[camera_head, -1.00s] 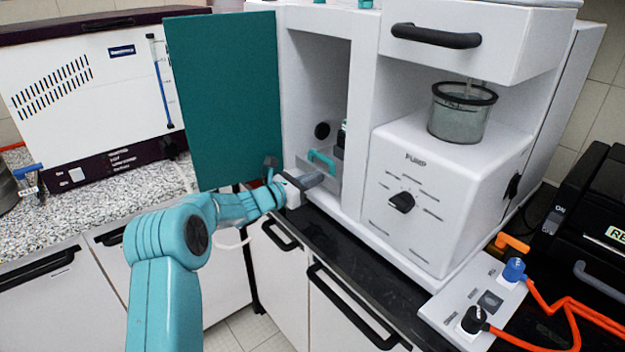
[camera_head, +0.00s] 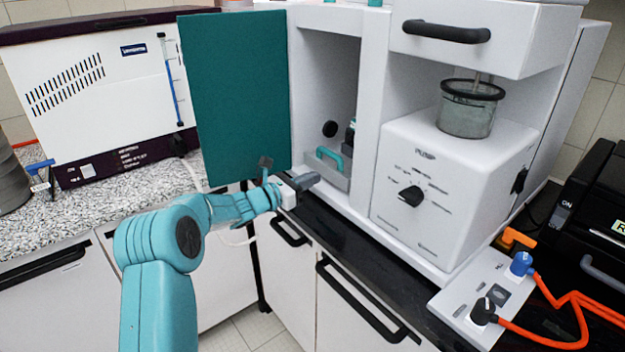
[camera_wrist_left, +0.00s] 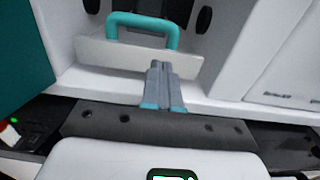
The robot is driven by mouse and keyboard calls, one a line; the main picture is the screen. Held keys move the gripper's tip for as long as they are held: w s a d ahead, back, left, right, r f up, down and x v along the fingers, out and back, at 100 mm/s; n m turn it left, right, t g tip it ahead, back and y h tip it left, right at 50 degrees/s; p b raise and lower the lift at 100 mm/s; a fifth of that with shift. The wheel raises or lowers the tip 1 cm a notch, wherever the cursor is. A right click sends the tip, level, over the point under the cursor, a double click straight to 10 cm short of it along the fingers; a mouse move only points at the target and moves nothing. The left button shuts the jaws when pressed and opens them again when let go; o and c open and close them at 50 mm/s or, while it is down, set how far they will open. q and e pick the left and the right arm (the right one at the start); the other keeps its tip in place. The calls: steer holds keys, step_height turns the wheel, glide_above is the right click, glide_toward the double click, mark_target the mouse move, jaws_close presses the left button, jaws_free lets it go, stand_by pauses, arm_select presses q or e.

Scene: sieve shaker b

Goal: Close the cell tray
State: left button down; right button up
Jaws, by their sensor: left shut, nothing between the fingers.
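The cell tray (camera_head: 335,176) is a grey-white drawer with a teal handle (camera_head: 330,158), low inside the open cabinet compartment. It also shows in the left wrist view (camera_wrist_left: 90,50), with its teal handle (camera_wrist_left: 142,20) near the top. My left gripper (camera_head: 308,180) is shut and empty, in front of the tray. In the left wrist view its fingertips (camera_wrist_left: 160,70) are together, just below the handle and in front of the tray's front face; I cannot tell whether they touch it. My right gripper is not in view.
A teal door (camera_head: 235,100) stands open left of the compartment. A white pump unit (camera_head: 450,190) with a knob and a glass beaker (camera_head: 468,110) stands to the right. Below it lies a panel (camera_head: 480,290) with orange cables. A black counter edge (camera_head: 350,235) runs in front.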

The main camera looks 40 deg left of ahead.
arm_select(q)
steer(key=b+v, duration=0.1)
steer(key=v, duration=0.8)
steer(key=shift+s+f+b, duration=0.2)
steer(key=shift+s+b, duration=0.1)
steer(key=shift+s+a, duration=0.1)
steer(key=shift+a, duration=0.05)
